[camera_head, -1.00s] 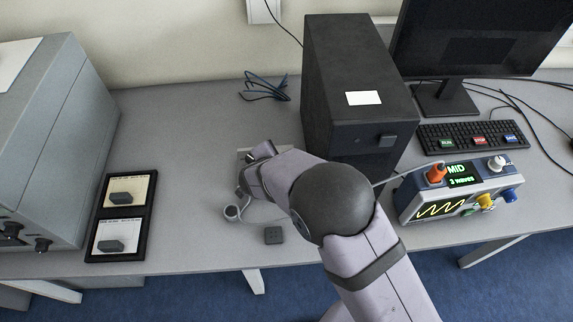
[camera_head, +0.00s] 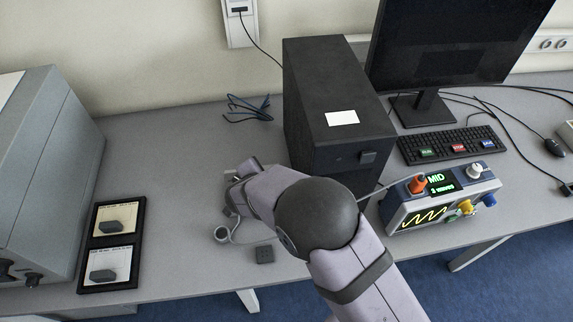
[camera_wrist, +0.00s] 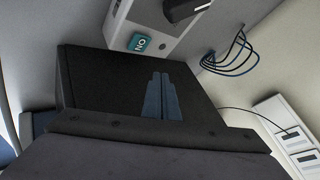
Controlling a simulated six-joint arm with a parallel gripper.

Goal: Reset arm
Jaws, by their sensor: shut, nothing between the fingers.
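My gripper (camera_wrist: 162,97) shows in the wrist view, its two bluish fingers together and empty. A dark box-like surface, probably the computer tower (camera_wrist: 100,75), lies behind the fingers; I cannot tell how close. The black computer tower (camera_head: 325,90) stands just beyond the arm.
A light box with a green ON label (camera_wrist: 150,44) and blue cables (camera_wrist: 228,55) show in the wrist view. In the head view, a small dark block (camera_head: 264,254), a black tray (camera_head: 110,245), an instrument with knobs (camera_head: 440,200), a keyboard (camera_head: 450,145) and a monitor surround the arm.

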